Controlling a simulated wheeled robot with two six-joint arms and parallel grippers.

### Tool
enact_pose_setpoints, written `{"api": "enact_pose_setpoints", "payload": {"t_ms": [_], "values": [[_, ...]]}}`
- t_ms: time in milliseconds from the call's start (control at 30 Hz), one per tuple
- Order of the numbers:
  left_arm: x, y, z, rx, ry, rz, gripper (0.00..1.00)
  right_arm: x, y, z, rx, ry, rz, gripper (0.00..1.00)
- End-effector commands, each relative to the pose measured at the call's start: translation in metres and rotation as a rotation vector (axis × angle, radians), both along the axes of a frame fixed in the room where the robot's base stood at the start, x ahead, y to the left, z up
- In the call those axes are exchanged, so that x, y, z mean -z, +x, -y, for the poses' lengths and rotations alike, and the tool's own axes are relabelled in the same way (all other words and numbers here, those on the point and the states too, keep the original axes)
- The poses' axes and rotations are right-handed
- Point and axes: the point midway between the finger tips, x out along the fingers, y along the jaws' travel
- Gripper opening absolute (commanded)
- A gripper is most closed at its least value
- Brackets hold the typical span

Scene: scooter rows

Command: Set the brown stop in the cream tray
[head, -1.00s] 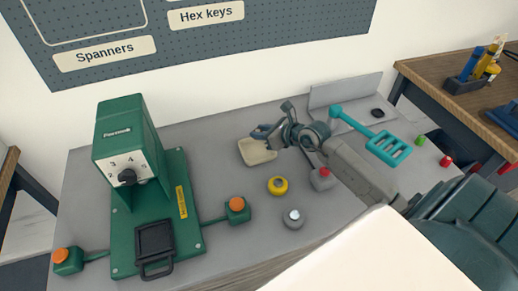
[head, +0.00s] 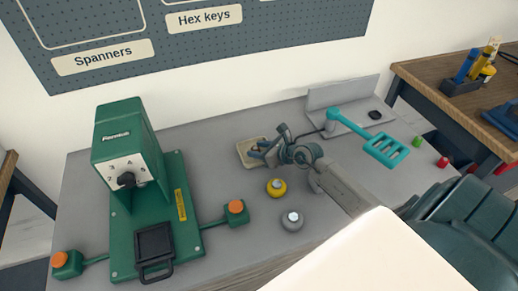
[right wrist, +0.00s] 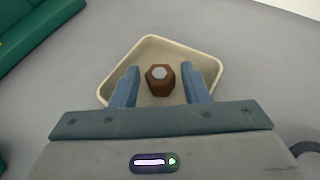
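The cream tray (head: 243,149) lies on the grey bench, right of the green machine. In the right wrist view, the brown stop (right wrist: 160,84), a hexagonal piece with a pale top, stands inside the tray (right wrist: 117,76). My right gripper (right wrist: 160,68) is open, with one blue finger on each side of the stop and a visible gap on both sides. In the head view, my right gripper (head: 261,151) is low over the tray, and I cannot make out the stop there. My left gripper is in neither view.
The green machine (head: 125,160) with orange buttons fills the bench's left side. A yellow knob (head: 276,187) and a grey knob (head: 292,219) stand in front of the tray.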

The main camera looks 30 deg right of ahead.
Motion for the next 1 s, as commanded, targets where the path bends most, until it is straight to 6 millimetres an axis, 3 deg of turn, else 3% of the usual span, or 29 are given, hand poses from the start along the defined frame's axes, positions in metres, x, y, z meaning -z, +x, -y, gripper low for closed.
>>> {"api": "enact_pose_setpoints", "payload": {"t_ms": [433, 1000], "values": [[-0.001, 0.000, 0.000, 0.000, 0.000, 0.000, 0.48, -0.005, -0.005, 0.003, 0.000, -0.004, -0.001, 0.48], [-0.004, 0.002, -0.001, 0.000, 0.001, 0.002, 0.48, -0.045, -0.080, 0.030, -0.003, -0.006, -0.003, 0.48]]}}
